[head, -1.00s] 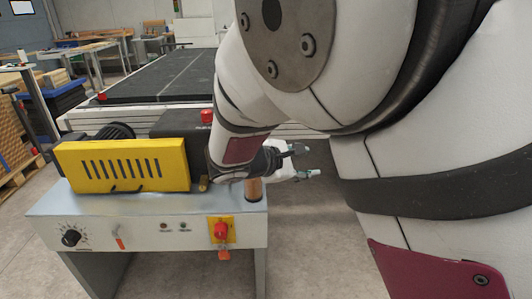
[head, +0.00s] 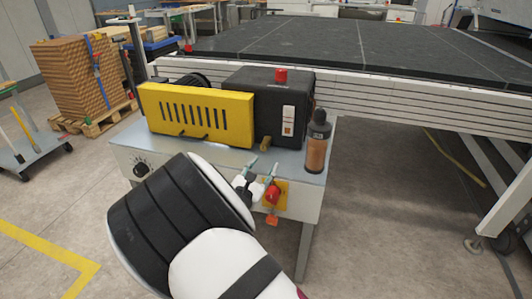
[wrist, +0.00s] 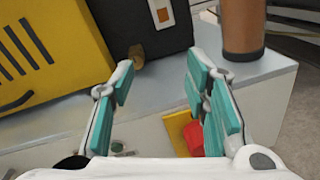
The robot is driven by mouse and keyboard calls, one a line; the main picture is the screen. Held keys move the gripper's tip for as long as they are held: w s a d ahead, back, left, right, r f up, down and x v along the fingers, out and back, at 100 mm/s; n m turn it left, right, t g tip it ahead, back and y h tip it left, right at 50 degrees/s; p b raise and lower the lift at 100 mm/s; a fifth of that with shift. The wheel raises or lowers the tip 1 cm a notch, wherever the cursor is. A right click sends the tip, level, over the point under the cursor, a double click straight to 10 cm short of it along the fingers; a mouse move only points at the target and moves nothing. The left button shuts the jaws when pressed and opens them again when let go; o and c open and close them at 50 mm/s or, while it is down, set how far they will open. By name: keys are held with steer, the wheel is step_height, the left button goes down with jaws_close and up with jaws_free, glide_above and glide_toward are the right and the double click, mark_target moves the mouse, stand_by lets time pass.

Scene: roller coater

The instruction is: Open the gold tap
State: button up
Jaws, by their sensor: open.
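The gold tap (head: 265,144) is a small brass piece low on the front of the black box (head: 262,100), just above the grey cabinet top. In the wrist view the gold tap (wrist: 137,56) shows ahead, between the lines of the two fingers. My gripper (head: 262,170) is in front of the cabinet's front edge, short of the tap and not touching it. In the wrist view its teal-padded fingers (wrist: 158,80) are spread with nothing between them. The tap's handle position is too small to tell.
A brown bottle with a black cap (head: 317,142) stands right of the tap on the cabinet top (head: 290,163). The yellow slotted cover (head: 197,115) is left of it. A red switch on a yellow plate (head: 273,193) is close below my gripper. Floor at the right is open.

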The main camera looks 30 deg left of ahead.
mark_target(263, 148)
steer(key=s+a+f+n+y, duration=0.2)
steer(key=a+f, duration=0.1)
steer(key=b+x, duration=0.1)
steer(key=x, duration=0.6)
steer(key=b+x, duration=0.2)
steer(key=x, duration=0.4)
steer(key=shift+w+a+r, duration=0.1)
steer(key=shift+w+r, duration=0.1)
steer(key=shift+w, duration=0.15)
jaws_close()
